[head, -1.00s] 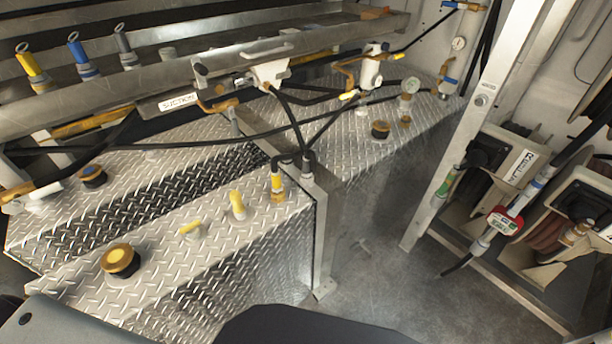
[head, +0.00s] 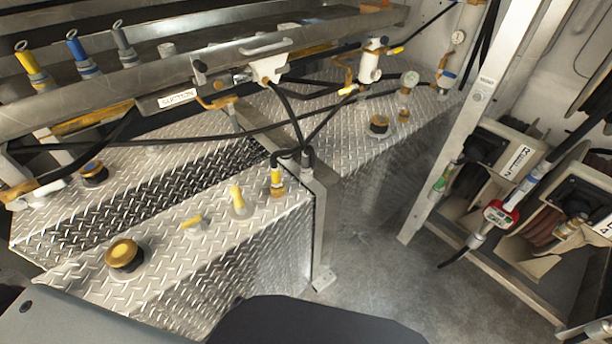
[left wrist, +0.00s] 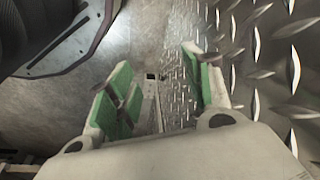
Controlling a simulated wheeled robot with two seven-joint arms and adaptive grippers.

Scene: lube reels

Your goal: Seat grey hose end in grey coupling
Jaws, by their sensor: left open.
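A grey fitting with a ring at its top (head: 124,40) stands upright in the rail at the upper left, beside similar blue (head: 80,55) and yellow (head: 33,72) ones. It looks like the grey hose end with a grey collar below; I cannot tell how far it sits in a coupling. My left gripper (left wrist: 158,88) shows only in the left wrist view. Its green-padded fingers are open, with nothing between them. It points down, with floor and diamond-plate metal beyond. My right gripper is in neither view.
Diamond-plate tank tops (head: 170,255) carry yellow-capped fittings and black hoses. A metal rail (head: 200,70) with a SUCTION label runs across the upper left. A steel post (head: 455,150) and hose reels (head: 515,150) stand right. Grey floor (head: 370,255) is clear between.

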